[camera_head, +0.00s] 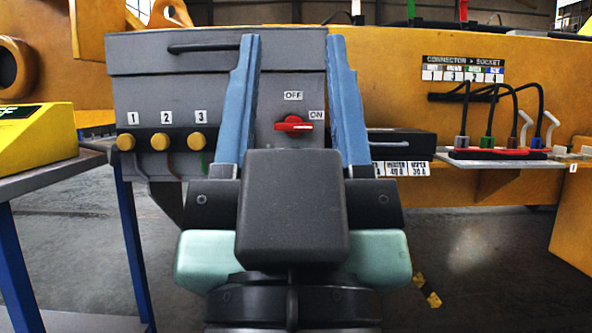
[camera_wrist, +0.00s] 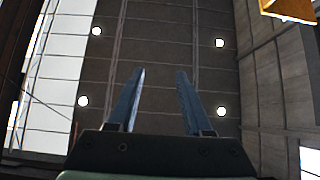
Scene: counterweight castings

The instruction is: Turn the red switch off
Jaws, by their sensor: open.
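The red switch (camera_head: 293,125) is a rotary knob on the front of a grey electrical box (camera_head: 180,88). Its handle lies level, with its pale-marked end pointing right, toward the ON label (camera_head: 317,115). The OFF label (camera_head: 293,96) is above the knob. My gripper (camera_head: 294,38) is open, its two blue fingers raised and apart. In the head view the knob appears between the fingers, with no contact visible. In the wrist view my gripper (camera_wrist: 158,74) is empty and points toward the ceiling; the switch is not in that view.
Yellow knobs (camera_head: 160,141), numbered 1 to 3, sit left on the box. A grey table (camera_head: 50,178) with a yellow case (camera_head: 38,140) stands at left. A shelf (camera_head: 500,168) with connectors and cables (camera_head: 487,120) is at right. A yellow beam (camera_head: 400,75) runs behind.

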